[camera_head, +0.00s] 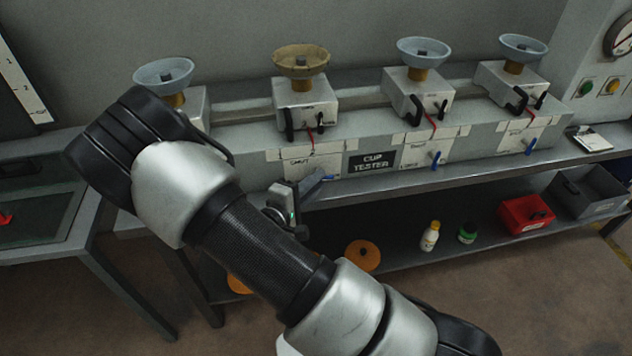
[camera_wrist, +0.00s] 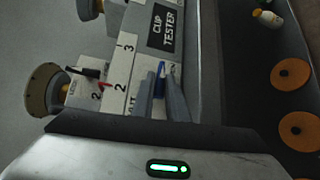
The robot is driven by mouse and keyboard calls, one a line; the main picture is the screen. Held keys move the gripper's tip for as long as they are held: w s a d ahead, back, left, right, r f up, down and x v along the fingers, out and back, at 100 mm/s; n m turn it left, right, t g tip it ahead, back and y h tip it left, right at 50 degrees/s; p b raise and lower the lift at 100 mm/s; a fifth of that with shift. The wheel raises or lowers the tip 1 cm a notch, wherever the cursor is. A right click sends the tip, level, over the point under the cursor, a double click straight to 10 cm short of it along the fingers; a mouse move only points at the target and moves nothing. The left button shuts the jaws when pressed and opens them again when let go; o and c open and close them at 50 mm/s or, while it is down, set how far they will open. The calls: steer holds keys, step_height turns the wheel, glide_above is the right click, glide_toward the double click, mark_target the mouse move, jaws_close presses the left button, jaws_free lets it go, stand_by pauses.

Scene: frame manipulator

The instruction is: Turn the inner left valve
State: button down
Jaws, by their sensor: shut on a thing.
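The inner left valve is a small blue lever (camera_wrist: 161,68) on the bench front, below the station labelled 2. In the wrist view it shows between the tips of my gripper (camera_wrist: 163,85), whose two grey fingers are closed on it. In the head view my gripper (camera_head: 314,184) is at the bench's front face, left of the CUP TESTER sign (camera_head: 374,162). My arm hides the outer left station's front, and my fingers cover most of the held lever.
Other blue levers (camera_head: 436,159) (camera_head: 531,145) sit to the right. Black clamp handles (camera_head: 289,124) and bowls (camera_head: 301,60) stand above. The lower shelf holds orange discs (camera_head: 363,256), a yellow-capped bottle (camera_head: 430,237) and a red bin (camera_head: 525,214).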

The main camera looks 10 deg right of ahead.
steer(key=shift+f, duration=0.1)
steer(key=f+n+t+h+b, duration=0.1)
steer(key=n+h+b, duration=0.1)
steer(key=b, duration=0.2)
steer(key=shift+n+t+h+b, duration=0.4)
steer(key=shift+n+t+b, duration=0.55)
steer(key=shift+n+t, duration=0.2)
steer(key=n+t+b, duration=0.1)
steer(key=n+t, duration=0.2)
steer(key=n, duration=0.1)
steer(key=shift+d+f+h, duration=0.1)
steer(key=shift+h, duration=0.2)
steer(key=n+t+y, duration=0.1)
steer(key=n+t, duration=0.1)
steer(key=n, duration=0.1)
steer(key=n+t+y+b, duration=0.1)
steer(key=n+t+y, duration=0.1)
steer(key=n, duration=0.1)
steer(key=shift+d+f+n+t, duration=0.1)
steer(key=shift+d+n+t, duration=0.1)
steer(key=shift+n+t, duration=0.15)
steer(key=shift+d+n+t+y, duration=0.1)
steer(key=shift+n+t+y, duration=0.85)
steer(key=shift+n+y, duration=0.85)
steer(key=shift+d+n+t+y, duration=0.1)
steer(key=shift+n+t+y, duration=1.1)
steer(key=shift+n, duration=0.9)
steer(key=shift+n+y, duration=0.4)
steer(key=shift+y, duration=0.3)
